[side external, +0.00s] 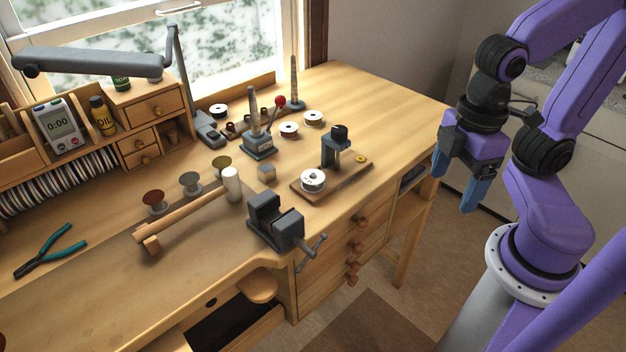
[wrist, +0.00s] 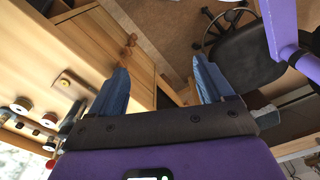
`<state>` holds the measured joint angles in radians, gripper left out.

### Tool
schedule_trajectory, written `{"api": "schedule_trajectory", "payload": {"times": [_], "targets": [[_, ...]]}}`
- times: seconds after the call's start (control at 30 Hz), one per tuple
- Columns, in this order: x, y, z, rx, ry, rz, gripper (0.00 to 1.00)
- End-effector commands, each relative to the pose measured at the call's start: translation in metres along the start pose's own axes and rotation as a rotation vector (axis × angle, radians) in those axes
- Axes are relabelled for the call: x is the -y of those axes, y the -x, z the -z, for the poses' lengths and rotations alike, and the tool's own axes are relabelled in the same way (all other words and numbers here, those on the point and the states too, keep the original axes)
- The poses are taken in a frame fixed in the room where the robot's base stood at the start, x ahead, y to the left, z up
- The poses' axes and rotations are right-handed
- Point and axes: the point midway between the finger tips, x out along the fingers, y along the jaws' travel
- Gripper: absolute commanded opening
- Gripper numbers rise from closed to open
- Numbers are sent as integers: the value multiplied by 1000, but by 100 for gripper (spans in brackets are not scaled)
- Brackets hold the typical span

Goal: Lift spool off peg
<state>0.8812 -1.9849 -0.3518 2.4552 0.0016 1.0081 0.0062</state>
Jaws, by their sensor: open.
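A white spool (side external: 313,180) with a dark centre sits at the front left of a small wooden board (side external: 341,187) on the bench. A dark upright post stands behind it on the same board. Any peg inside the spool is too small to make out. Other spools stand on the bench, so I cannot tell for certain which is the task's spool. My gripper (side external: 457,174) hangs off the bench's right side, well apart from the spools, with its blue fingers spread and empty. In the wrist view my gripper (wrist: 160,70) is open over the floor.
A grey vise (side external: 272,222) is at the bench's front edge, left of the board. Two white-topped spools (side external: 289,129) (side external: 313,118) and grey tapered mandrels (side external: 257,120) stand behind. The bench's right end is clear.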

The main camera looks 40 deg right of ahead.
Motion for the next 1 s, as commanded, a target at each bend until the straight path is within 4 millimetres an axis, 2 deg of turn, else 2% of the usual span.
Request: {"api": "schedule_trajectory", "payload": {"times": [0.03, 0.2, 0.57, 0.77, 0.83, 1.0], "targets": [[0, 10, 1, -8, 1, 0, 80], [0, 34, 2, -7, 2, 1, 80], [35, 22, 50, -199, 0, 156, 80], [54, 21, 88, -358, -41, 243, 80], [59, 22, 106, -438, -74, 273, 80], [57, 26, 152, -652, -205, 294, 80]]}}
